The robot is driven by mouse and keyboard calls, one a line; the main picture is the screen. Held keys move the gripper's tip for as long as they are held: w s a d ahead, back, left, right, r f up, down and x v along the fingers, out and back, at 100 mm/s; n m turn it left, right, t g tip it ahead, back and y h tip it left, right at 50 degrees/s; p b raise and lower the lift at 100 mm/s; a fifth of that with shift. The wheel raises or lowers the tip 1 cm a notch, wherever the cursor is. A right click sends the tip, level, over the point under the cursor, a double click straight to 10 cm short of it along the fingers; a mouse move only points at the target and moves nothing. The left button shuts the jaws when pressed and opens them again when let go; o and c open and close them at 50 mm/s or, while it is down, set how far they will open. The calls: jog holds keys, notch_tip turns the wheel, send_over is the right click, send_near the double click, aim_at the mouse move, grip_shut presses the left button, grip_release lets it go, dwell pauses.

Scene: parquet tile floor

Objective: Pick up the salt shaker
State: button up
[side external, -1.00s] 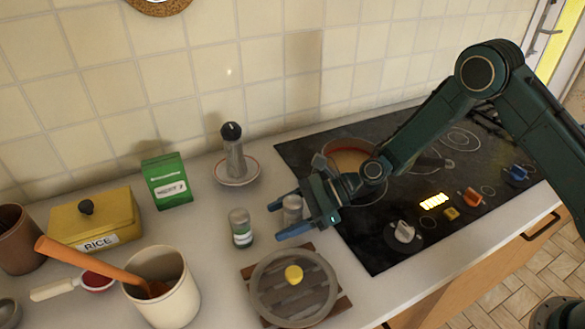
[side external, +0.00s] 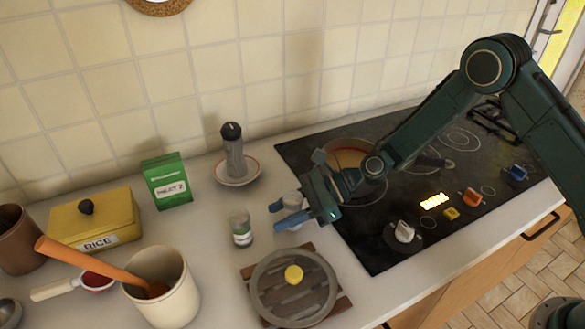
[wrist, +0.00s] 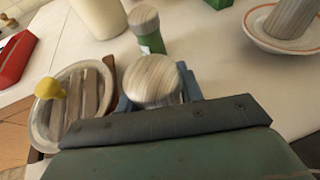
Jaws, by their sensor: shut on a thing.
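My gripper (side external: 284,214) is low over the counter, left of the stove, with its blue fingers shut around a small shaker (side external: 293,198). In the wrist view the same shaker (wrist: 152,80) shows its round, pale, wood-grained lid between the fingers (wrist: 155,92). Its label is hidden, so I cannot read it as the salt shaker. A similar shaker (side external: 241,229) with a green label stands upright just left of my gripper, apart from it; it also shows in the wrist view (wrist: 147,30). I cannot tell whether the held shaker touches the counter.
A round lidded pot (side external: 270,290) with a yellow knob sits in front. A grinder (side external: 233,152) stands on a saucer (side external: 252,176) behind. A green box (side external: 168,185), a yellow rice box (side external: 115,215) and a cream crock (side external: 172,302) are left. The stove (side external: 375,245) with a pan is right.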

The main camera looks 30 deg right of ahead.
notch_tip(320, 180, up, 19)
dwell(0.6)
jog(key=shift+d+f, duration=0.1)
dwell(0.4)
jog(key=w+d+f+m+t+h, duration=0.1)
jog(key=w+d+f+m+t, duration=0.1)
jog(key=d, duration=0.8)
jog(key=w+d+f+m+t+h, duration=0.2)
jog(key=w+d, duration=0.4)
jog(key=d, duration=0.3)
notch_tip(320, 180, down, 3)
jog(key=shift+d+r+m+t, duration=0.2)
jog(key=shift+d+m+t, duration=0.15)
jog(key=shift+m+t, duration=0.5)
